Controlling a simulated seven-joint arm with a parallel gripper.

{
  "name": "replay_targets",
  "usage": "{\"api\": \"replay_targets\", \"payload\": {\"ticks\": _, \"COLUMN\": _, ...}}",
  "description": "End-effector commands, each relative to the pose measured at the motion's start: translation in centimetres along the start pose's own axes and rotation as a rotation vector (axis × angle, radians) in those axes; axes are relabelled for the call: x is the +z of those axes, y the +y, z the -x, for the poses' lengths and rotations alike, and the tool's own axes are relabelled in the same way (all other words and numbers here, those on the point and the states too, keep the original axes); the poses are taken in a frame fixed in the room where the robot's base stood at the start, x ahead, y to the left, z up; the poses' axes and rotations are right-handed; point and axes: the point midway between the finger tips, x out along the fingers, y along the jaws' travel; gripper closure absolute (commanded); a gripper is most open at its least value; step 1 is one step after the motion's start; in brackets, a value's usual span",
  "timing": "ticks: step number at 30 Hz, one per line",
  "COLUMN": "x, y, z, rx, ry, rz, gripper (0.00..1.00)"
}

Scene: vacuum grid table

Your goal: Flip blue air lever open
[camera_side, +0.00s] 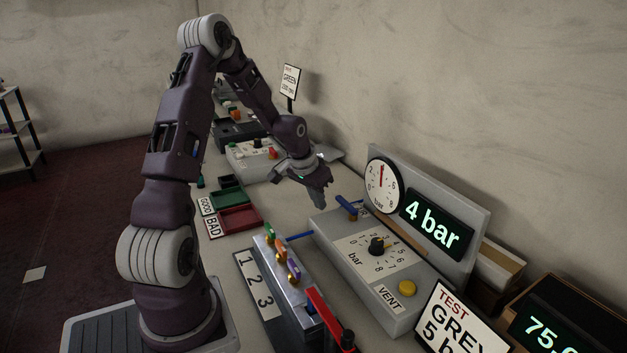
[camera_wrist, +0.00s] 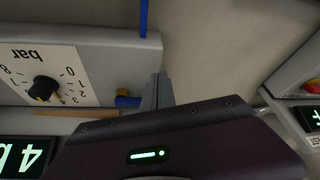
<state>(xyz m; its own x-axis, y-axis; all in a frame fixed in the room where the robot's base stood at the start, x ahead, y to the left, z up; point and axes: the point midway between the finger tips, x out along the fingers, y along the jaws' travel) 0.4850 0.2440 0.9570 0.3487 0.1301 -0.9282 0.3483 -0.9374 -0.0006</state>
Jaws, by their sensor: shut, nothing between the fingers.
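The blue air lever (camera_side: 346,205) stands at the far left end of the grey pressure panel (camera_side: 332,235), close to the gauge. In the wrist view the lever (camera_wrist: 127,101) shows as a short blue piece beside my fingers, partly hidden by my gripper. My gripper (camera_side: 319,203) is shut and empty, pointing down just left of the lever in the side view. In the wrist view my gripper (camera_wrist: 158,82) sits right beside the lever; I cannot tell whether they touch.
A dial knob (camera_side: 376,245), a yellow vent button (camera_side: 407,288) and a gauge (camera_side: 383,185) belong to the panel. A display (camera_side: 436,225) reads 4 bar. A numbered block (camera_side: 275,275) with a red lever (camera_side: 328,318) stands in front. Green and red trays (camera_side: 240,218) lie left.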

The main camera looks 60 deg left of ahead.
Motion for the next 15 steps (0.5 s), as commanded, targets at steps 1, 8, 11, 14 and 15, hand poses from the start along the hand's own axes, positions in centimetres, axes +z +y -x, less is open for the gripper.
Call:
{"api": "replay_targets", "payload": {"ticks": 1, "x": 0.0, "y": -0.3, "z": 1.2, "rx": -0.002, "ry": 0.004, "rz": 0.002, "gripper": 1.00}}
{"api": "replay_targets", "payload": {"ticks": 8, "x": 0.0, "y": -1.0, "z": 6.7, "rx": -0.005, "ry": -0.002, "rz": 0.001, "gripper": 1.00}}
{"api": "replay_targets", "payload": {"ticks": 11, "x": -0.1, "y": -1.1, "z": 8.3, "rx": -0.003, "ry": -0.003, "rz": 0.000, "gripper": 1.00}}
{"api": "replay_targets", "payload": {"ticks": 14, "x": -0.1, "y": -1.3, "z": 9.4, "rx": -0.002, "ry": -0.004, "rz": 0.000, "gripper": 1.00}}
{"api": "replay_targets", "payload": {"ticks": 15, "x": -0.1, "y": -1.3, "z": 9.6, "rx": -0.001, "ry": -0.004, "rz": -0.001, "gripper": 1.00}}
